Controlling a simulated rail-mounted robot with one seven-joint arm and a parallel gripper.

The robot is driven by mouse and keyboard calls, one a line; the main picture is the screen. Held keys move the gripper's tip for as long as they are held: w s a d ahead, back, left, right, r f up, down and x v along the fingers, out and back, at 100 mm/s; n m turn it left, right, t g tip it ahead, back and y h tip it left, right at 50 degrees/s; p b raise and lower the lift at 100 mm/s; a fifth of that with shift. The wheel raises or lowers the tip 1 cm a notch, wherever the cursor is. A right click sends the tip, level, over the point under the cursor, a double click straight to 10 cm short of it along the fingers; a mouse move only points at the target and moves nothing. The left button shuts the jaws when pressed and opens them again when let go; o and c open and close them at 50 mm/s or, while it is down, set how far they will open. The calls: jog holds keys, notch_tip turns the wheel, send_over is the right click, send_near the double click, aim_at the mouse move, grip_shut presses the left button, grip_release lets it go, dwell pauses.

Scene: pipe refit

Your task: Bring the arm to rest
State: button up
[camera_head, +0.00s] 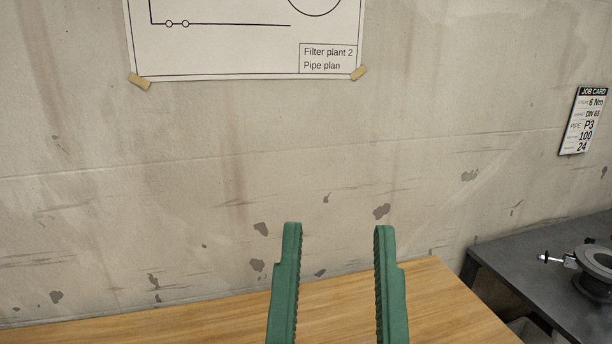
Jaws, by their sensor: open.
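My gripper (338,235) is in the lower middle of the head camera view. Its two green ridged fingers point upward in the picture and stand apart, with nothing between them. Behind the fingers are the wooden table (200,322) and the bare wall. The rest of my arm is below the frame.
A pipe plan sheet (240,45) is taped to the stained wall (150,180). A job card (583,121) hangs at the right. A dark grey bench (510,262) at the right bears a round metal fixture (597,262) with a clamp screw. The visible wooden tabletop is clear.

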notch_tip(320, 180, up, 36)
jog(key=a+p, duration=0.1)
jog(key=p, duration=3)
jog(key=shift+w+y, duration=0.2)
jog(key=shift+y, duration=0.2)
